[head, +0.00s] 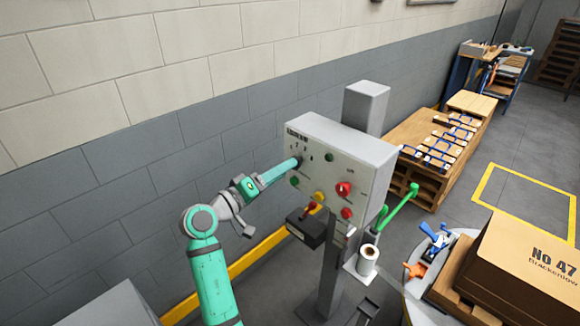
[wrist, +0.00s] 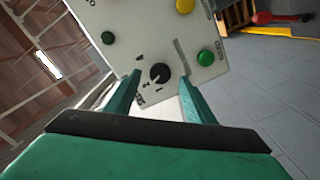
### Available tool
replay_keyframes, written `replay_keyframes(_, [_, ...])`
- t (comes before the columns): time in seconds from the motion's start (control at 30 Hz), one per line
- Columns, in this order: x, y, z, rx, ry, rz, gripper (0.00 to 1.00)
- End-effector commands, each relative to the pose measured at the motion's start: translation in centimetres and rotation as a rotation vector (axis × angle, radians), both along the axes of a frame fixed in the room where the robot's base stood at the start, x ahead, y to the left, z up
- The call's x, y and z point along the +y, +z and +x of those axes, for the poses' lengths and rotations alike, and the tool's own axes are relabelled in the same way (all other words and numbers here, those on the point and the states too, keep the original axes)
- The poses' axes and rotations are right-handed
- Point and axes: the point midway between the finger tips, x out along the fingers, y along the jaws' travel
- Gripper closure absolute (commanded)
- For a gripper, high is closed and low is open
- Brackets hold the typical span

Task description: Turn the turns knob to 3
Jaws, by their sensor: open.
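The turns knob is a small round black knob (wrist: 159,73) on the pale control panel (head: 325,140), with small markings around it in the wrist view. My gripper (wrist: 160,88) is open, with one teal finger on each side of the knob and visible space between the fingers and it. In the head view my gripper (head: 298,162) reaches the upper left of the panel and hides most of the knob. Which number the knob points to is too small to tell.
The panel also carries a red knob (head: 344,189), a yellow button (head: 319,197) and green buttons (wrist: 206,58). A dark box (head: 306,228) with a red-topped lever juts out below. A green handle (head: 400,205) sticks out at right. A round table with a carton (head: 525,262) stands at lower right.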

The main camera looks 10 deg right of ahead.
Motion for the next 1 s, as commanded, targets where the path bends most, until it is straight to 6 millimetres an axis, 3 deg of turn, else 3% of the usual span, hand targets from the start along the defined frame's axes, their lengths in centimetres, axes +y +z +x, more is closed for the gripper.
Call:
replay_keyframes(0.23, [-2.3,0.0,1.8,0.0,0.0,0.0,0.51])
replay_keyframes(0.63, [-2.8,0.0,2.2,0.0,0.001,0.0,0.51])
replay_keyframes(0.8, [-2.8,0.0,2.2,0.0,0.001,0.0,0.89])
replay_keyframes(1.0, [-2.8,-0.1,2.2,-0.004,0.001,0.003,0.92])
